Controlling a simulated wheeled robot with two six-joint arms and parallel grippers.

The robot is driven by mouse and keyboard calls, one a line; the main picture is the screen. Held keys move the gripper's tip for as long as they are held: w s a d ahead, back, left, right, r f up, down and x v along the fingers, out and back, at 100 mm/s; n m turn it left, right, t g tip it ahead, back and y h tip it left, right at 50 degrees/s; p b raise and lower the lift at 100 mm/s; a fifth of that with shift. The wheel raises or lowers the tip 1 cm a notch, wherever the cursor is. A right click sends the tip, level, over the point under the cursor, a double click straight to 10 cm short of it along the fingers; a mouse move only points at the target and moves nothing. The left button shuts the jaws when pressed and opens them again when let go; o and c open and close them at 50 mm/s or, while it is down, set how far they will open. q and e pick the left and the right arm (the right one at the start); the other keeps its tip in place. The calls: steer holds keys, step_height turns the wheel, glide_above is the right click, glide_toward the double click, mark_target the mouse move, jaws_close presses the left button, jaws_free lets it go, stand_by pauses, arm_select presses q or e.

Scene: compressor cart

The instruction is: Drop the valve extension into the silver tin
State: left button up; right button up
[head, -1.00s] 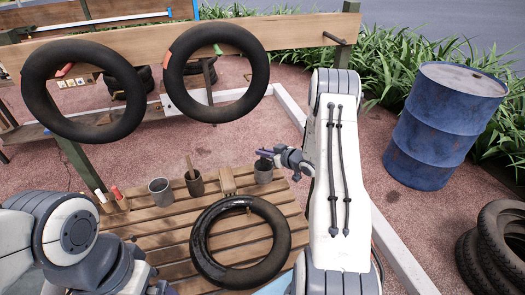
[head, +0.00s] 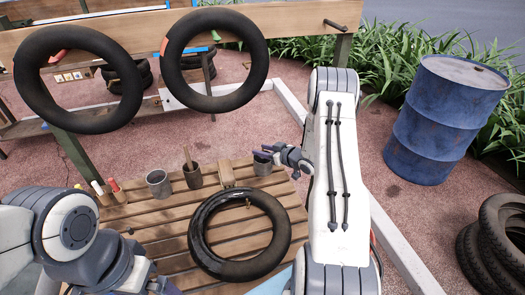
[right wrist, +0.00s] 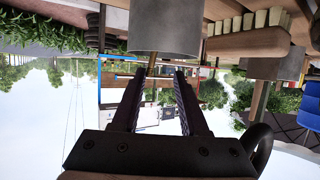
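Three tins stand in a row on the slatted wooden bench: a light grey one (head: 158,184), a dark one (head: 193,178) with a wooden handle in it, and a grey metal one (head: 263,168). My right gripper (head: 263,154) is just above and beside the rim of that grey tin, which also shows close ahead in the right wrist view (right wrist: 165,38). The fingers (right wrist: 160,78) are apart. A thin brown rod (right wrist: 152,65) shows between them at the tin's rim; I cannot tell whether it is the valve extension. My left gripper (head: 160,287) is only partly visible at the bottom.
A black tyre (head: 240,265) lies on the bench (head: 170,240) in front of the tins. Two tyres (head: 78,120) hang on the wooden rail behind. Red and white-handled items stand at the bench's left. A blue drum (head: 445,120) and stacked tyres (head: 500,250) stand at right.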

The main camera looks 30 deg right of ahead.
steer(key=shift+r, duration=0.1)
stand_by(0.3)
step_height(320, 180, up, 7)
steer(key=p, duration=0.5)
steer(key=w+a+r+n+g+h, duration=0.1)
steer(key=a+r, duration=0.2)
steer(key=a, duration=0.2)
steer(key=w+a+r+g, duration=0.1)
steer(key=w+a+r, duration=0.15)
steer(key=a, duration=0.25)
steer(key=s+a+r+n+g+h, duration=0.1)
steer(key=s+a+r+g, duration=0.15)
steer(key=s+a, duration=0.35)
steer(key=s+a+r+g, duration=0.1)
steer(key=s+a+r, duration=0.3)
steer(key=a, duration=0.4)
steer(key=s+a+r+n+g, duration=0.1)
steer(key=s+a+g, duration=0.1)
steer(key=s, duration=0.8)
steer(key=s+a+r+n+g, duration=0.1)
steer(key=s+a+g, duration=0.2)
steer(key=s, duration=0.7)
steer(key=s+a+r+g, duration=0.2)
steer(key=s+a, duration=0.2)
steer(key=s, duration=0.7)
steer(key=shift+a+n, duration=0.3)
steer(key=shift+n, duration=0.1)
